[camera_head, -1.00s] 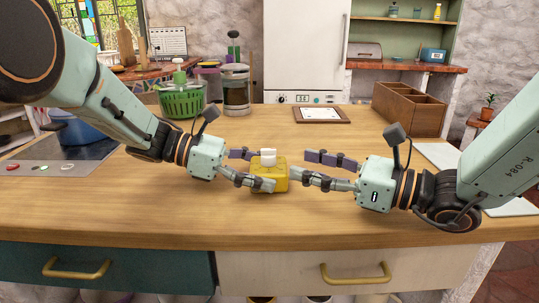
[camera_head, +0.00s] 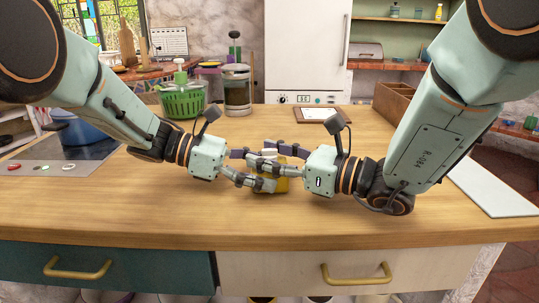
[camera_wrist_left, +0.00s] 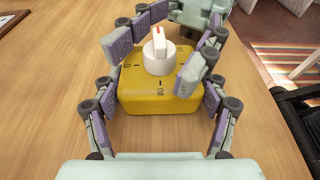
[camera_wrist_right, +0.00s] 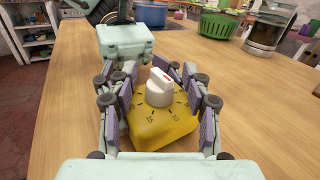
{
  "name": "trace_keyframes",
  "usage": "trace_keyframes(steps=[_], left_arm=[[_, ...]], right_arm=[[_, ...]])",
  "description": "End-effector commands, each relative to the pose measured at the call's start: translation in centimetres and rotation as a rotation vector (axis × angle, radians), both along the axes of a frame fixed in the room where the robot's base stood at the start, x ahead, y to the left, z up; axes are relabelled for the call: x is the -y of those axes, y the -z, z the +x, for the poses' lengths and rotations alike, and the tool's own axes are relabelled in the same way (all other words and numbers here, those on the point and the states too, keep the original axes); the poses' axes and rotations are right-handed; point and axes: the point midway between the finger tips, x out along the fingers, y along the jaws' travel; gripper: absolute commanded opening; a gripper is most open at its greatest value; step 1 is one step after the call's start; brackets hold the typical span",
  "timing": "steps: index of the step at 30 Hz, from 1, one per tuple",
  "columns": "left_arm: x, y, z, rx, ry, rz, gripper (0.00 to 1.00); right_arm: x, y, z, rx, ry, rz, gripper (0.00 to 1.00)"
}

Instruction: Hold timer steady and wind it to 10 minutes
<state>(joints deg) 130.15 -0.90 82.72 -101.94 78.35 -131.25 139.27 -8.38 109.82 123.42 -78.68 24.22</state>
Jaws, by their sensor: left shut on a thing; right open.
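The yellow timer (camera_head: 270,187) stands on the counter between my two grippers, partly hidden by fingers in the head view. It shows clearly in the left wrist view (camera_wrist_left: 160,98), and its numbered dial face shows in the right wrist view (camera_wrist_right: 165,127). On top is a white knob (camera_wrist_left: 158,58) with a raised grip and a red mark. My left gripper (camera_head: 262,172) is shut on the timer body, with fingers on two opposite sides. My right gripper (camera_head: 268,157) is open above the timer, its fingers on either side of the knob, apparently not pressing it.
A blue pot (camera_head: 88,131) on the cooktop, a green basket (camera_head: 182,101) and a glass jar (camera_head: 236,92) stand at the back left. A framed board (camera_head: 318,115) and a wooden box (camera_head: 393,99) are at the back right. The front counter is clear.

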Motion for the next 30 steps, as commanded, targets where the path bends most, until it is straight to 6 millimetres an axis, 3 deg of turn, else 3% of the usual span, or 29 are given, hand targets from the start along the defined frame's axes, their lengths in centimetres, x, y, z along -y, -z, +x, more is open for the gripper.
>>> trace_keyframes(steps=[4, 21, 30], left_arm=[[0.02, -0.02, 0.0, 0.0, 0.0, 0.0, 0.56], [0.01, -0.02, 0.0, 0.0, 0.0, 0.0, 0.56], [0.01, -0.02, -0.01, 0.0, 0.0, 0.0, 0.56]], right_arm=[[0.02, 0.01, -0.01, 0.0, 0.0, 0.0, 0.48], [0.04, 0.0, -0.01, 0.0, 0.0, 0.0, 0.0], [-0.05, 0.01, -0.06, -0.002, 0.045, -0.001, 0.0]])
